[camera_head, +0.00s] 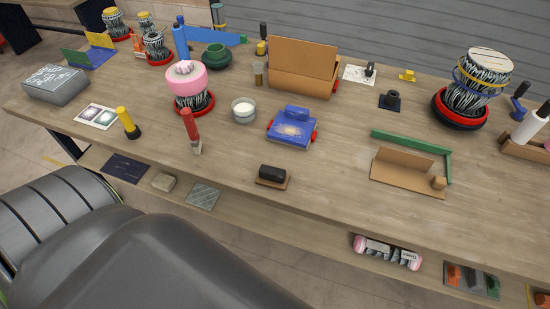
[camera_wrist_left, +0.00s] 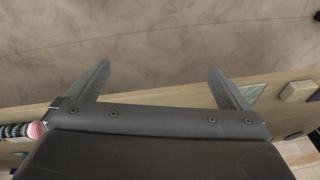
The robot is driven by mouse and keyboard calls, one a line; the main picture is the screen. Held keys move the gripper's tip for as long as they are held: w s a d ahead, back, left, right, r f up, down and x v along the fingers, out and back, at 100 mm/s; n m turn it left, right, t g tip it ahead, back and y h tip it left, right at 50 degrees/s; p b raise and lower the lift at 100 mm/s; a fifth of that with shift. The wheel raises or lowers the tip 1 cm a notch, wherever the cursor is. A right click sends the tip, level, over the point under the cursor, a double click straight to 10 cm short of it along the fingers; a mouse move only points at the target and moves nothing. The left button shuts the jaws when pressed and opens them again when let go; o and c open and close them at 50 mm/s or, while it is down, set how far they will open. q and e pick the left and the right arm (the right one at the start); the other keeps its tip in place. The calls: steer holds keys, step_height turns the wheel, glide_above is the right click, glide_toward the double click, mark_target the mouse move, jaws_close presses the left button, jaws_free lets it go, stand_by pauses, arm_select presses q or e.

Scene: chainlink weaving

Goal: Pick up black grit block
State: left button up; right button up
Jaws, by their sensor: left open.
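A black block (camera_head: 271,172) rests on a small brown wooden base near the front edge of the bench in the head view. It looks like the black grit block and nothing covers it. My left gripper (camera_wrist_left: 160,68) shows in the left wrist view with its two grey fingers spread wide and nothing between them. The black block is not visible in the left wrist view. In the head view the grey arm parts at the lower left are mine, and no gripper fingers show there. My right gripper is not in view.
A red-handled brush (camera_head: 190,128) and a blue box (camera_head: 292,129) stand behind the block. A cardboard tray (camera_head: 405,172) with a green strip lies to its right. A lower shelf (camera_head: 290,221) holds sheets, a beige block (camera_head: 164,182) and pink rolls (camera_head: 388,252). The bench beside the block is clear.

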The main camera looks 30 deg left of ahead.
arm_select(q)
steer(key=w+d+r+t+p, duration=0.1)
steer(key=w+r+p, duration=0.25)
steer(key=r, duration=1.25)
steer(key=w+d+r+t+p, duration=0.15)
steer(key=w+r, duration=0.35)
steer(key=r, duration=1.1)
steer(key=n, duration=0.3)
glide_toward(272, 171)
steer(key=shift+g, duration=0.25)
steer(key=p+x, duration=0.1)
steer(key=x, duration=0.5)
steer(key=shift+p, duration=0.35)
steer(key=shift+w+f, duration=0.2)
steer(key=shift+f, duration=0.05)
steer(key=shift+p+x, duration=0.9)
steer(key=shift+x, duration=1.4)
steer(key=c, duration=0.9)
steer(key=shift+r, duration=0.1)
